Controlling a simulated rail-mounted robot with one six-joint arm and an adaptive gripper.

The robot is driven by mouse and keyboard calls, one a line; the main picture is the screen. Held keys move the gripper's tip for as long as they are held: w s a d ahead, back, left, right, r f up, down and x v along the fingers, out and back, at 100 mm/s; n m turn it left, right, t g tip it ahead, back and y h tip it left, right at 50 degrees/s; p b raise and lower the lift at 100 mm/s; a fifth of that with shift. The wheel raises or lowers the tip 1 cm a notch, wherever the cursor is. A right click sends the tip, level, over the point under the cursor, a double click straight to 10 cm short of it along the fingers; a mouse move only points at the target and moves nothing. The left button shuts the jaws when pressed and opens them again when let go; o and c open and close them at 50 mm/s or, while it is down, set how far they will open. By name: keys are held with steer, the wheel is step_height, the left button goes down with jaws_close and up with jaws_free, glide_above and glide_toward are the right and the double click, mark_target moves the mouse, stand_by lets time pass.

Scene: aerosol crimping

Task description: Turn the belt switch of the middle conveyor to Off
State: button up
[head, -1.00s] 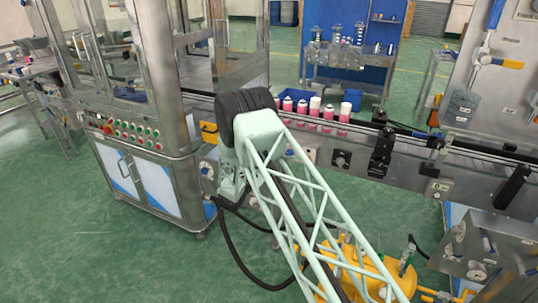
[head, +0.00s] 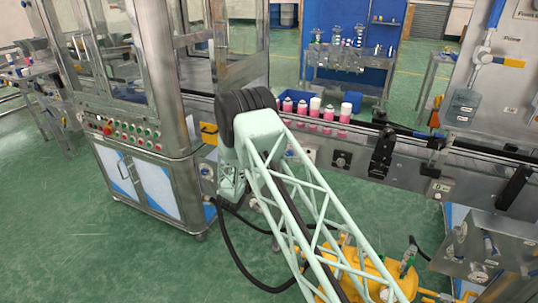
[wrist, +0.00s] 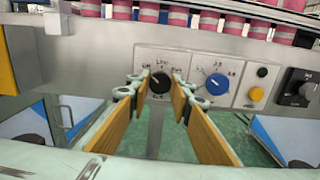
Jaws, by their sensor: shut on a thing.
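In the wrist view, the black belt switch knob (wrist: 159,83) sits on a pale label plate (wrist: 143,57) on the conveyor's steel front. Small words stand around it, one at the upper left that looks like Off; the knob's exact pointer direction is too small to tell. My gripper (wrist: 160,90) has one finger on each side of this knob and is shut on it. The fingers have tan inner pads. In the head view, my arm hides the gripper and this knob.
Pink cans (head: 328,113) stand on the conveyor above. A steel cabinet machine (head: 150,180) stands left, a yellow tank (head: 375,280) below.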

stand_by(0.4)
steer(key=o, duration=0.9)
steer(key=shift+s, duration=0.2)
steer(key=shift+v, duration=5.8)
